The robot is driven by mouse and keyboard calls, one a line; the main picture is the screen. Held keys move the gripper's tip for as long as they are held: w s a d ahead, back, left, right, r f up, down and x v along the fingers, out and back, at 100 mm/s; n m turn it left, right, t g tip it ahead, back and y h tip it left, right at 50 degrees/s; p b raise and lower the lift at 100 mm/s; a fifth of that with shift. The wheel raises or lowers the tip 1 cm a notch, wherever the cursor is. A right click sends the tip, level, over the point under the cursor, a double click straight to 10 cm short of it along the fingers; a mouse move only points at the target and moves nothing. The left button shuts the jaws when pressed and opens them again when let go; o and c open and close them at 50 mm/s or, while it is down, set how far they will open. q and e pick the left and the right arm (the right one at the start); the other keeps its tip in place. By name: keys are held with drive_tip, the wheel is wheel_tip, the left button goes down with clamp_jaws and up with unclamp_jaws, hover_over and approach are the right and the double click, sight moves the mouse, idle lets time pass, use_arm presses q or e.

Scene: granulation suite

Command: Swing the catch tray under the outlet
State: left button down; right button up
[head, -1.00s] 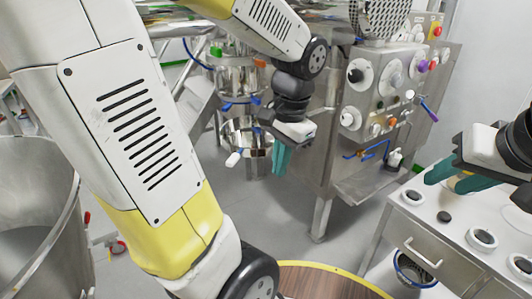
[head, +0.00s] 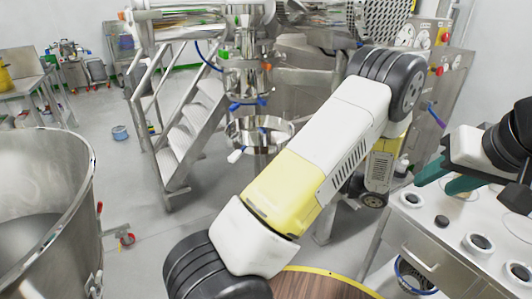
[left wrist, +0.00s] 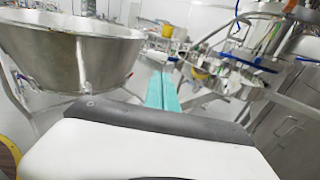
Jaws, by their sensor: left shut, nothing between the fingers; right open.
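The catch tray (head: 285,134) is a round shiny metal pan with a white-tipped handle (head: 235,156) pointing to the front left. In the head view it appears just below the metal outlet (head: 247,82) with blue clamps; whether it is centred under it I cannot tell. In the left wrist view, a round pan that looks like the tray (left wrist: 228,82) is right of my left gripper (left wrist: 162,92), whose teal fingers are together and empty. My left arm hides that gripper in the head view. My right gripper (head: 446,180) is open and empty above the white-topped cabinet.
A large steel vat (head: 40,190) stands at the left. A control panel (head: 425,75) is at the right, above the cabinet (head: 410,235) with round holders. A round wooden top (head: 325,285) is at the bottom.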

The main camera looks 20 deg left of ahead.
sight(240, 155)
use_arm(q)
drive_tip(key=a, duration=0.9)
drive_tip(key=w+a, duration=0.1)
drive_tip(key=a, duration=0.3)
drive_tip(key=shift+w+a, duration=0.1)
drive_tip(key=shift+a, duration=0.3)
drive_tip(key=shift+a, duration=0.2)
drive_tip(key=w+a+m+t+h, duration=0.2)
drive_tip(key=w+a+m+t, duration=0.2)
drive_tip(key=w+a, duration=2)
drive_tip(key=shift+w+a+m+t, duration=0.25)
drive_tip(key=shift+a+m+t, duration=0.15)
drive_tip(key=shift+a+t, duration=0.95)
drive_tip(key=shift+d+f+t, duration=0.1)
drive_tip(key=shift+d+t, duration=0.15)
drive_tip(key=shift+d, duration=0.05)
